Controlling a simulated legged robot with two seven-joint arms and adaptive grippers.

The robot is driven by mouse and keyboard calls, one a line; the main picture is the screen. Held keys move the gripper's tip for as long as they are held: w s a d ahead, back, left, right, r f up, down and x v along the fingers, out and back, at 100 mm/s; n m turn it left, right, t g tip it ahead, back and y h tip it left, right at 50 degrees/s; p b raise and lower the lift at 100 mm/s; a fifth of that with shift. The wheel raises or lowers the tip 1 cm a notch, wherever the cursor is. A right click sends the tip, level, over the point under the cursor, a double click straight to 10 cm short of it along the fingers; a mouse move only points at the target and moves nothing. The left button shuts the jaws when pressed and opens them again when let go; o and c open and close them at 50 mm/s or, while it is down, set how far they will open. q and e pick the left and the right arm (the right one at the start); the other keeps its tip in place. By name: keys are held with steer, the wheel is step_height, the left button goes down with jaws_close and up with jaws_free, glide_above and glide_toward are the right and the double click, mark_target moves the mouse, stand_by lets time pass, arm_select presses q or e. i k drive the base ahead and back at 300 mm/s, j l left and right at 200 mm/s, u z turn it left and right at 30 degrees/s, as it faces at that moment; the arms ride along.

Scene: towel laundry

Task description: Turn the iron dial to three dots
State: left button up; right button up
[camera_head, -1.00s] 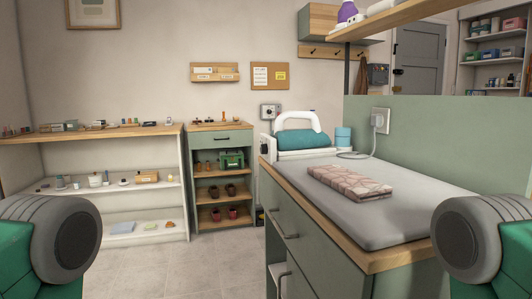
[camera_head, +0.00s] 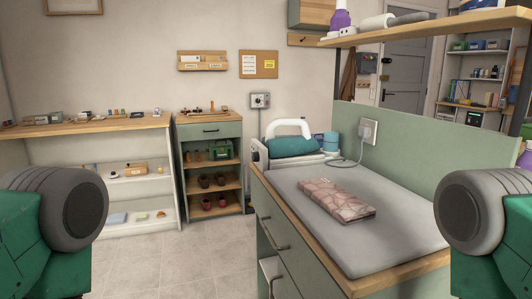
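The iron (camera_head: 291,145) appears to be the teal appliance with a white arched handle at the far end of the counter, on a white base (camera_head: 262,155). A cable runs from its area to a wall socket (camera_head: 368,131). I cannot make out a dial with dots on it at this distance. A small white box with a round dark knob or socket (camera_head: 260,100) is on the wall behind. Only the green and dark upper parts of my two arms show, at the left and right edges. Neither gripper is in view, and the iron is well ahead of me.
A folded patterned towel (camera_head: 337,200) lies on the grey pad (camera_head: 385,245) of the counter. A wooden shelf (camera_head: 440,27) overhangs at right, above a green partition (camera_head: 420,150). Shelving units (camera_head: 150,226) stand at left. Tiled floor (camera_head: 190,265) is open left of the counter.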

mark_target(255, 155)
steer(key=i+j+z, duration=0.15)
steer(key=z, duration=0.3)
steer(key=j+z, duration=0.45)
steer(key=i+j+z, duration=0.1)
steer(key=j+z, duration=0.2)
steer(key=z, duration=0.15)
